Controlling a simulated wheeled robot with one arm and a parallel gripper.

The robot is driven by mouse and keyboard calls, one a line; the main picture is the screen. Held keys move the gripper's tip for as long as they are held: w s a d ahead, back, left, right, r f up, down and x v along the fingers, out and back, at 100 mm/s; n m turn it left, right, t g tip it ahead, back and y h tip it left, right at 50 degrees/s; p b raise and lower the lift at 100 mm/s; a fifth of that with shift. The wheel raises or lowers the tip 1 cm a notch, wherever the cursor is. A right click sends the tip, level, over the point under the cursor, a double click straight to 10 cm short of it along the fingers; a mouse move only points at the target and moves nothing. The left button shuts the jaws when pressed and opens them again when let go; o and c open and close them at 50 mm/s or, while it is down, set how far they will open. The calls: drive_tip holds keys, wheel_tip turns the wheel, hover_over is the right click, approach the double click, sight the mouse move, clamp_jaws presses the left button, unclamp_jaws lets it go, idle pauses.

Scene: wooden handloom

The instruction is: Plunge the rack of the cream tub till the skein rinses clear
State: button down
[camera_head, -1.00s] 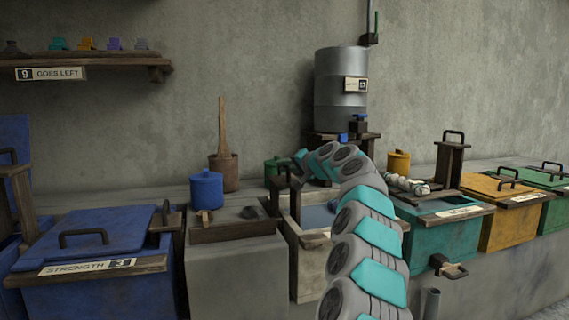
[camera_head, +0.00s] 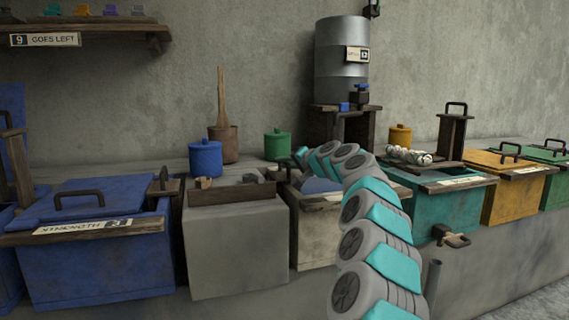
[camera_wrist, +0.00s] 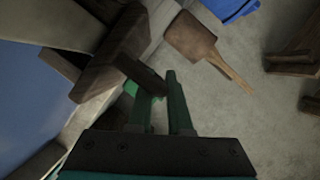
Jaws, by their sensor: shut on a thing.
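The cream tub (camera_head: 316,240) stands in the middle of the row, with grey-blue liquid (camera_head: 318,186) showing inside. My arm covers its right part and hides my gripper in the head view. In the wrist view my gripper (camera_wrist: 165,85) is shut on the dark handle (camera_wrist: 148,80) of the wooden rack (camera_wrist: 115,62). The rack is beside the tub's blue liquid (camera_wrist: 30,110) in that view. I see no skein in the cream tub, and the lower part of the rack is hidden.
A blue lidded tub (camera_head: 100,255) and a grey stone block (camera_head: 237,250) stand to the left. Teal (camera_head: 455,210) and yellow (camera_head: 515,195) tubs stand to the right. A metal tank (camera_head: 341,65) rises behind. Green (camera_head: 278,146) and blue (camera_head: 205,158) pots sit at the back.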

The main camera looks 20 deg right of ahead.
drive_tip(key=c, duration=1.1)
unclamp_jaws()
drive_tip(key=shift+f, duration=0.5)
drive_tip(key=shift+o, duration=1.3)
drive_tip(key=shift+r, duration=0.2)
drive_tip(key=shift+s, duration=0.1)
drive_tip(key=shift+s+d+r, duration=0.35)
drive_tip(key=shift+s, duration=0.25)
drive_tip(key=f+v, duration=0.1)
drive_tip(key=v, duration=0.5)
drive_tip(key=shift+r, duration=0.3)
drive_tip(key=shift+s, duration=0.1)
